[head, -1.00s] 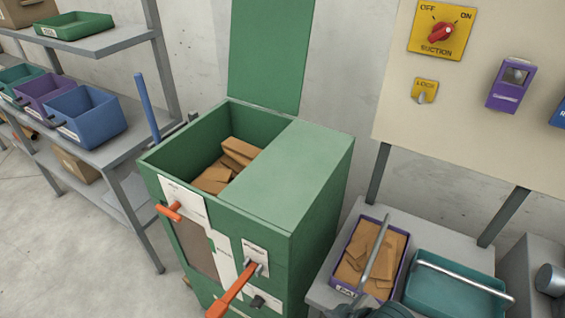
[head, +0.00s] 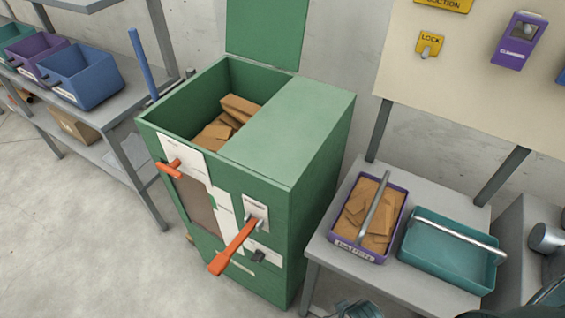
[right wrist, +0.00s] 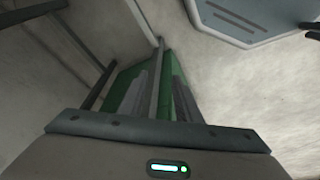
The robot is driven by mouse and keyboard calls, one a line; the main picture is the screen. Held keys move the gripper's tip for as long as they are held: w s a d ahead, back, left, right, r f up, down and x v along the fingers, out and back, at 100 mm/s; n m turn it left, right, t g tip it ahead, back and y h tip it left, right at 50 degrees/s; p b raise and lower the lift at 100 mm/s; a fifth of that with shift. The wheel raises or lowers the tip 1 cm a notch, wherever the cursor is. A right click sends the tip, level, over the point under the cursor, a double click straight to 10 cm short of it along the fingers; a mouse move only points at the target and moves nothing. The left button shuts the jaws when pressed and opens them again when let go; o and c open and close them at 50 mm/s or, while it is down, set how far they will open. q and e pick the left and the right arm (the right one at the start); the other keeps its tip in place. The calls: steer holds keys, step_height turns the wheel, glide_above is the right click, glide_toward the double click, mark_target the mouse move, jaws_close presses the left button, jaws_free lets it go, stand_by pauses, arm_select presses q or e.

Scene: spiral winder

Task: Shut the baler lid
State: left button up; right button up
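The green baler (head: 245,215) stands in the middle of the head view. Its lid (head: 265,32) stands upright at the back edge, open, with its top cut off by the frame. The left part of the top is an open chamber holding brown cardboard pieces (head: 230,118); the right part is a flat closed top (head: 290,130). An orange-handled lever (head: 233,247) and a small orange handle (head: 170,167) are on the front. My left gripper is not in view.
Right of the baler, a grey table (head: 325,250) bears a purple crate (head: 355,250) of cardboard and an empty teal crate (head: 450,265). A shelf (head: 130,118) with bins and a blue upright bar (head: 143,65) are on the left. Floor in front at left is clear.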

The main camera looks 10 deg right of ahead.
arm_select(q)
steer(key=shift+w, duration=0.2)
arm_select(e)
steer(key=s+f, duration=0.5)
steer(key=f, duration=0.4)
steer(key=s+d+f, duration=0.1)
steer(key=s+f, duration=0.5)
steer(key=f, duration=0.4)
steer(key=s+f, duration=0.5)
steer(key=f, duration=0.4)
steer(key=shift+s+d+f+n+g, duration=0.15)
steer(key=shift+d+f+n+g, duration=0.15)
steer(key=shift+d+f, duration=0.1)
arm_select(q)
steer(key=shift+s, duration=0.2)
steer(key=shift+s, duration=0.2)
arm_select(e)
steer(key=shift+s, duration=0.1)
